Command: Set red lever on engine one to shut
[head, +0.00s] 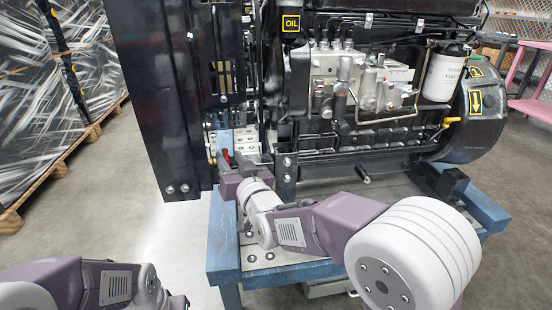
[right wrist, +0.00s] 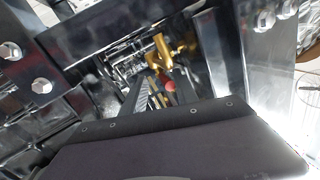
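The red lever (head: 226,155) is a small red handle low on the black engine (head: 290,110), near the lower edge of the dark panel. In the right wrist view its red tip (right wrist: 170,86) shows beside brass fittings (right wrist: 163,52), with its lower part hidden. My right gripper (head: 240,163) is at the lever, its fingers apart, and one finger is close to the red handle. I cannot tell whether it touches. A ridged grey finger shows left of the red tip in the wrist view. My left gripper (head: 176,301) is at the bottom edge, mostly cut off.
The engine stands on a blue stand (head: 222,240). A large dark panel (head: 160,90) is left of the lever and a black bracket crosses near the right wrist camera. A yellow-handled lever (head: 451,121) and a white filter (head: 442,75) are to the right.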

